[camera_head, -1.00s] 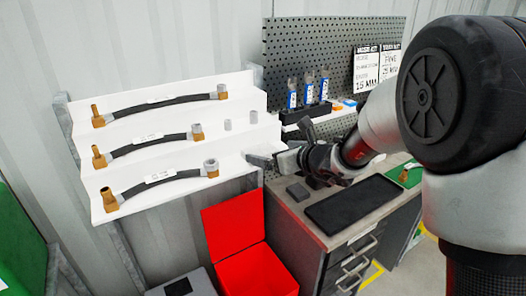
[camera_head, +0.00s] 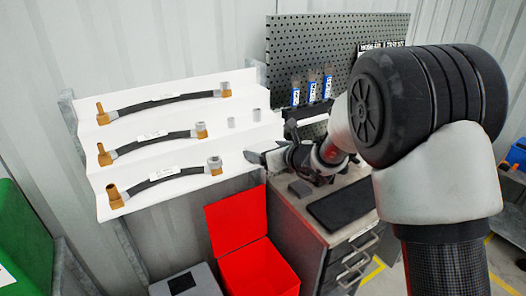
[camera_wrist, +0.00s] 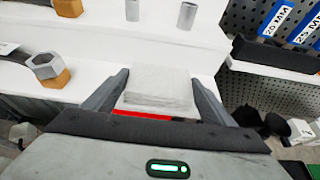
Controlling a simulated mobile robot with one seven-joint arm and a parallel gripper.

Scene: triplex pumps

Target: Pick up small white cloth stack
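A small white cloth stack (camera_wrist: 158,86) lies between the two fingers of my gripper (camera_wrist: 160,78) in the wrist view, at the white stepped shelf. The fingers are spread wide, one along each side of the stack. I cannot tell whether they touch it. In the head view my gripper (camera_head: 262,156) is at the right end of the lowest shelf step, and the stack cannot be made out there.
The white stepped shelf (camera_head: 152,83) carries several hoses with brass fittings and two small grey cylinders. An open red box (camera_head: 260,272) stands below. A grey bench (camera_head: 296,226) with a black mat (camera_head: 342,203) is at right, before a pegboard (camera_head: 335,42).

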